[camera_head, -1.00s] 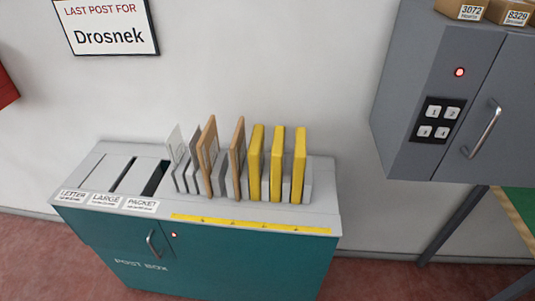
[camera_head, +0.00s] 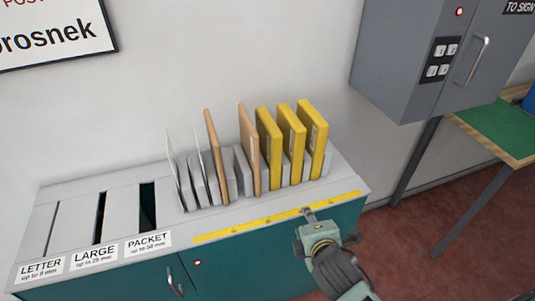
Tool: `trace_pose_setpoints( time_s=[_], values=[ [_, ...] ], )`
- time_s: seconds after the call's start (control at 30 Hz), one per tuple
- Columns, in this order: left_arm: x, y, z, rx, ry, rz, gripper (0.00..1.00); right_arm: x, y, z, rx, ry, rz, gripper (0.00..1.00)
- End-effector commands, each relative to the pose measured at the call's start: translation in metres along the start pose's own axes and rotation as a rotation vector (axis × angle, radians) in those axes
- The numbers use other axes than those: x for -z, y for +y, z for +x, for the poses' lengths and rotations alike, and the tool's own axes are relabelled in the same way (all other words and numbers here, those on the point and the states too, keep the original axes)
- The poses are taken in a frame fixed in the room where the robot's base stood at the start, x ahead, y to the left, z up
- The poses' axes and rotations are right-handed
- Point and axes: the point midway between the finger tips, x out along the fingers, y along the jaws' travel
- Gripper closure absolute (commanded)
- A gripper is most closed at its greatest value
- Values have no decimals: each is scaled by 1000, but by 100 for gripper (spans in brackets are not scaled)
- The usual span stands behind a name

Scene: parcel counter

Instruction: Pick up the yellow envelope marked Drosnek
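Three yellow envelopes stand upright side by side in the rack on the post box: a left one (camera_head: 268,150), a middle one (camera_head: 291,132) and a right one (camera_head: 313,138). Pale labels show edge-on on the middle and right ones, but I cannot read a name on any. My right gripper (camera_head: 308,212) is over the front edge of the post box top, in front of the yellow envelopes and apart from them. Its fingers are too small and foreshortened to tell open from shut. My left gripper is out of view.
The post box top (camera_head: 75,205) has slots at the left. Two brown envelopes (camera_head: 216,145) and thin white ones (camera_head: 176,172) stand left of the yellow ones. A grey wall cabinet (camera_head: 400,60) hangs at upper right, above a green-topped table (camera_head: 500,128). A cut-off wall sign (camera_head: 50,35) reads "rosnek".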

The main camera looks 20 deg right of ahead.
Motion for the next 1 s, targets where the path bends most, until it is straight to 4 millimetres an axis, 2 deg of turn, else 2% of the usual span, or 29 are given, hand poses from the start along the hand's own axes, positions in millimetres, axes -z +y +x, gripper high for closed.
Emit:
trace_pose_setpoints(
  time_s=[0.03,0.1,0.3,0.4,0.5,0.67,1.0],
  values=[
    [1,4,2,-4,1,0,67,0,19,2,-61,-5,-107,64],
    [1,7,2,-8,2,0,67,0,46,3,-147,-23,-282,64],
    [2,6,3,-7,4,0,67,15,118,8,-401,-130,-861,64],
    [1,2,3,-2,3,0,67,25,146,8,-507,-206,-1131,64],
    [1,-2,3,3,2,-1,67,34,161,8,-575,-267,-1318,64],
    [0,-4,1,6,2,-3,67,42,176,12,-619,-314,-1442,64],
    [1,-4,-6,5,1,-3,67,51,206,56,-619,-316,-1448,64]
  ],
)
